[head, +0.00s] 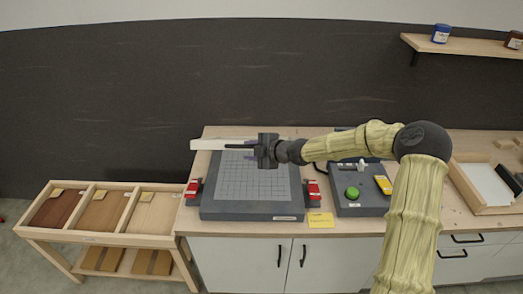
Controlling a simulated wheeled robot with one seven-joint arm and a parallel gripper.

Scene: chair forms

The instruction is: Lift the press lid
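The press (252,208) is a dark grey slab on the workbench, with a light gridded plate (248,182) on top. A red clamp (193,188) sits at its left side and another red clamp (313,190) at its right. A pale bar (207,145) shows at the press's back left; I cannot tell whether it is part of the lid. My gripper (240,149) is over the back of the press, pointing left, overlapping the bar. Its fingers are small and partly hidden, so I cannot tell whether they hold the bar. My wrist hides part of the back edge.
A grey tray (344,209) right of the press holds a green round item (352,192) and a yellow item (383,184). A yellow note (321,220) lies at the bench front. A wooden rack (83,236) stands left, a wooden tray (466,191) right.

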